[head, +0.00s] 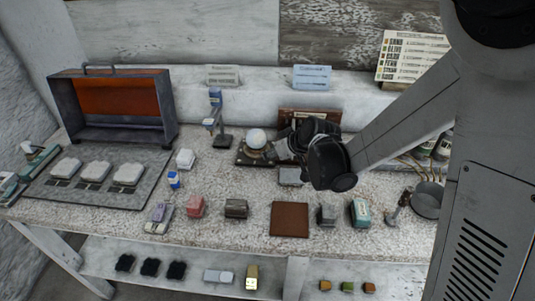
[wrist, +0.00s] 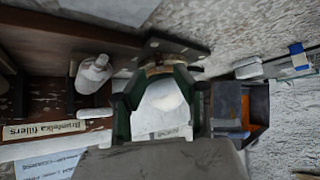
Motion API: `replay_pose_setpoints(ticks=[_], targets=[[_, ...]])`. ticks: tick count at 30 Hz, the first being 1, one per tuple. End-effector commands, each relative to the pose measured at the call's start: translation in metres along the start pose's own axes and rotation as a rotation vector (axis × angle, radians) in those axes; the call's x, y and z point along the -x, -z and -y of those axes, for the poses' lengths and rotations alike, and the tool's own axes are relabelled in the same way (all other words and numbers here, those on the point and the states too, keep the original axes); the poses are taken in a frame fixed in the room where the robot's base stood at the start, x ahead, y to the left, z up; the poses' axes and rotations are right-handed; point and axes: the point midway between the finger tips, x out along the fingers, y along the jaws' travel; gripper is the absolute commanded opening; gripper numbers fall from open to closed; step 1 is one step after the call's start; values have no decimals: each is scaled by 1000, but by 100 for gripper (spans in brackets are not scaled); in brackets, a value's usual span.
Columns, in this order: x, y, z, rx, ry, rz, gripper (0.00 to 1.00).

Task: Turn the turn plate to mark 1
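The turn plate (head: 246,157) is a dark base near the middle of the bench, with a white plaster sphere (head: 256,138) on it. My gripper (head: 284,149) reaches in low from the right, close against the sphere's right side. I cannot tell whether the fingers touch the ring. Mark 1 cannot be made out.
A small lamp-like stand (head: 220,135) is just left of the plate. A grey block (head: 291,176) lies in front of my gripper. A brown square mat (head: 289,219) lies nearer the front edge. An open orange-lined case (head: 165,105) stands at left. A white bottle (wrist: 93,74) shows in the wrist view.

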Motion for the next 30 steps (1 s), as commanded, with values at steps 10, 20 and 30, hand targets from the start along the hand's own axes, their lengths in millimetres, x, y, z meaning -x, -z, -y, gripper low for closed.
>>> replay_pose_setpoints(ticks=[10,20,30], targets=[[-34,0,0,1,1,0,29],[-37,0,0,0,0,0,29],[-37,0,0,0,0,0,0]])
